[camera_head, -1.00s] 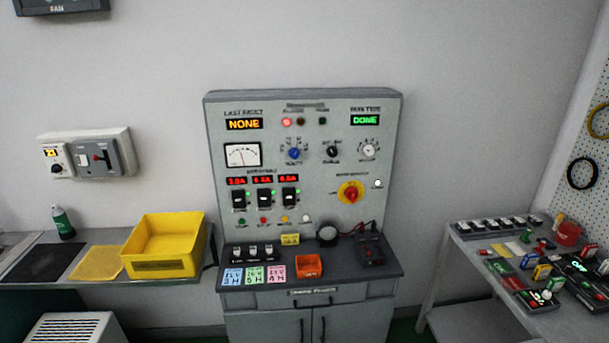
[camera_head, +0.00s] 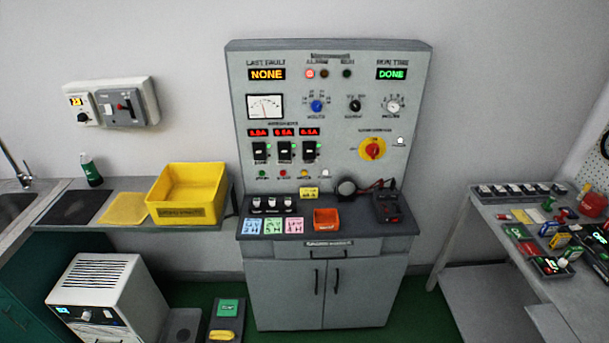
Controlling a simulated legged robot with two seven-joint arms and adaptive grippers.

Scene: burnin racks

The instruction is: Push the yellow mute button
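The yellow button (camera_head: 304,173) is a small round button low on the front of the grey control panel (camera_head: 400,110). It sits in a row between a red button (camera_head: 283,174) and a white one (camera_head: 325,173), with a green button (camera_head: 262,174) at the left end. Its label is too small to read. Neither of my grippers shows in the head view, and nothing touches the button.
The dark console shelf (camera_head: 290,228) juts out below the panel, with an orange tray (camera_head: 326,219) and colored notes on it. A yellow bin (camera_head: 187,193) stands on the left bench. A cluttered table (camera_head: 490,230) is at the right. Green floor shows between them.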

